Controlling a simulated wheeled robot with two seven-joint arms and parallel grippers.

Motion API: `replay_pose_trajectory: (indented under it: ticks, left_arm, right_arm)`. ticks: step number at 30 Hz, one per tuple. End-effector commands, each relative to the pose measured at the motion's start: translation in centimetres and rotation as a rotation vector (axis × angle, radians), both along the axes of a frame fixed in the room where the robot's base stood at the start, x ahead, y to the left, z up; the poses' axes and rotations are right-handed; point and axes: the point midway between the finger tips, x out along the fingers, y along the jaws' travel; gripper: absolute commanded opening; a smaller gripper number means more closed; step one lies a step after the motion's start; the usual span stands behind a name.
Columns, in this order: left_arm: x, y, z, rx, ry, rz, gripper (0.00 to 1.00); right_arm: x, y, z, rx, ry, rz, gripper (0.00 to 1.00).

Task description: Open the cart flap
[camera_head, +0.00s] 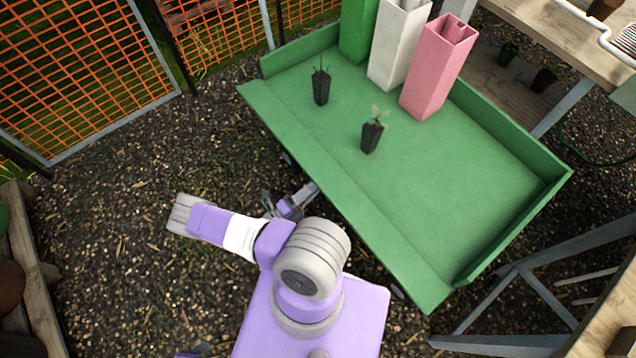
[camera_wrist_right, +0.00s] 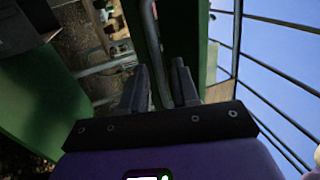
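The green cart (camera_head: 450,190) fills the upper right of the head view. Its near long side, the flap (camera_head: 345,210), runs diagonally as a green strip and looks folded outward from the bed, past the end of the right side wall. My right gripper (camera_head: 288,206) is low beside the flap's outer edge, partly hidden by my arm. In the right wrist view the fingers of the right gripper (camera_wrist_right: 160,88) are apart, with a dark bar (camera_wrist_right: 153,45) between them; I cannot tell whether they touch it. My left gripper is not in view.
Black pots with seedlings (camera_head: 320,85) (camera_head: 371,134) stand on the cart bed, and tall green, white and pink (camera_head: 437,65) containers stand at its back. A wooden bench (camera_head: 550,35) is at the upper right. An orange mesh fence (camera_head: 80,70) is at left. Gravel (camera_head: 130,150) lies open.

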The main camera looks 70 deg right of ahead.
Motion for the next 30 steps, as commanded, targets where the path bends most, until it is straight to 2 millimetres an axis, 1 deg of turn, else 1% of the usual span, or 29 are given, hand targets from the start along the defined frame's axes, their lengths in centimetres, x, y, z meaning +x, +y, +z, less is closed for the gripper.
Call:
replay_pose_trajectory:
  ticks: [3, 9, 26, 29, 30]
  left_arm:
    - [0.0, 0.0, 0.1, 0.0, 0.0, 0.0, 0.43]
    - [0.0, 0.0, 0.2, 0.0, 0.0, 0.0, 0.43]
    - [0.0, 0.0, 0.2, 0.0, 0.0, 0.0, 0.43]
    - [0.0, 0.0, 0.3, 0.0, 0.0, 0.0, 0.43]
    - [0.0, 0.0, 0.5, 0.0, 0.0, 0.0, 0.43]
  right_arm:
    - [1.2, 1.5, -0.6, 0.001, -0.001, 0.002, 0.3]
    - [2.0, 2.8, -1.1, 0.0, 0.001, 0.0, 0.3]
    - [2.1, 2.8, -1.1, -0.001, 0.002, 0.0, 0.3]
    - [1.8, 3.0, -1.1, 0.004, -0.021, -0.014, 0.3]
    - [1.4, 3.2, -1.1, 0.011, -0.055, -0.033, 0.3]
